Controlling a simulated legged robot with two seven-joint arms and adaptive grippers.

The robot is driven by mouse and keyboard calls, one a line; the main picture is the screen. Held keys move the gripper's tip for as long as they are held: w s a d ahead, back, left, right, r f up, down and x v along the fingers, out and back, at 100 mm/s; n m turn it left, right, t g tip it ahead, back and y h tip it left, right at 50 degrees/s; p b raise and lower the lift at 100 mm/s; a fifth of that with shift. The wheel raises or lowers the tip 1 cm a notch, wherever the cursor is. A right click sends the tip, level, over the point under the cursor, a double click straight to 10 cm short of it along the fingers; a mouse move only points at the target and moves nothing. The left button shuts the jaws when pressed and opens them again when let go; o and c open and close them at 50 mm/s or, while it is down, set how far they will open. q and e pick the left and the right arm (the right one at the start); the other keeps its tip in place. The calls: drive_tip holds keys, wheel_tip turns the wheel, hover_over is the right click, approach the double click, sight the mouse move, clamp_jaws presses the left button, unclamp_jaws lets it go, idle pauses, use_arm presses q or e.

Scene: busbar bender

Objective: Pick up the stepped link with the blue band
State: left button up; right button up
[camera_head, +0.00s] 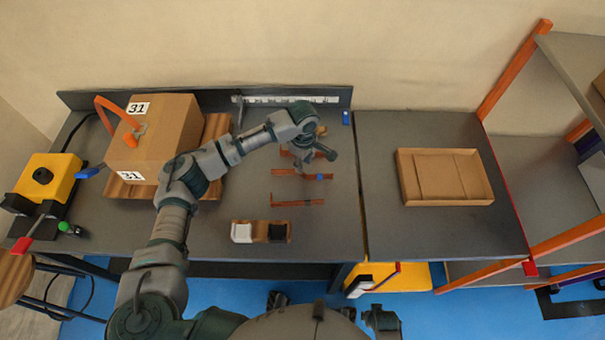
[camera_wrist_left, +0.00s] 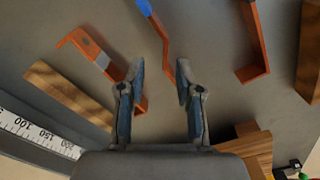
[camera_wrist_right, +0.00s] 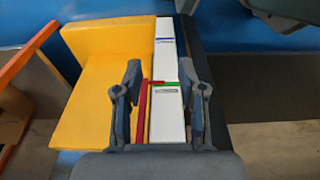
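The stepped link with the blue band (camera_head: 300,175) is an orange-copper bar lying on the grey bench, its band right of its middle. In the left wrist view the link (camera_wrist_left: 158,35) runs down from the top, its blue band (camera_wrist_left: 144,8) at the edge. My left gripper (camera_head: 322,155) is above the bench, just behind the link. In the left wrist view my left gripper (camera_wrist_left: 161,75) is open, with the link's near end showing between its fingertips; contact cannot be told. My right gripper (camera_wrist_right: 160,78) is open and empty, low in front of the bench.
Other copper bars lie near: one in front (camera_head: 298,203), and one with a grey band (camera_wrist_left: 100,58). A two-cup wooden block (camera_head: 260,232), a cardboard box (camera_head: 160,135) and a shallow tray (camera_head: 445,177) stand around. A yellow object (camera_wrist_right: 105,95) is below my right gripper.

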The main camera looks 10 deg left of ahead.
use_arm(q)
drive_tip(key=f, duration=0.4)
drive_tip(key=shift+s+d+b, duration=0.15)
drive_tip(key=shift+s+b, duration=0.2)
drive_tip(key=shift+b, duration=0.05)
drive_tip(key=shift+f, duration=0.25)
clamp_jaws()
use_arm(e)
drive_tip(key=shift+w+a+r, duration=0.1)
drive_tip(key=shift+w+r, duration=0.15)
drive_tip(key=shift+r, duration=0.35)
drive_tip(key=shift+w+r, duration=0.2)
drive_tip(key=shift+r, duration=0.4)
use_arm(q)
drive_tip(key=shift+r, duration=0.15)
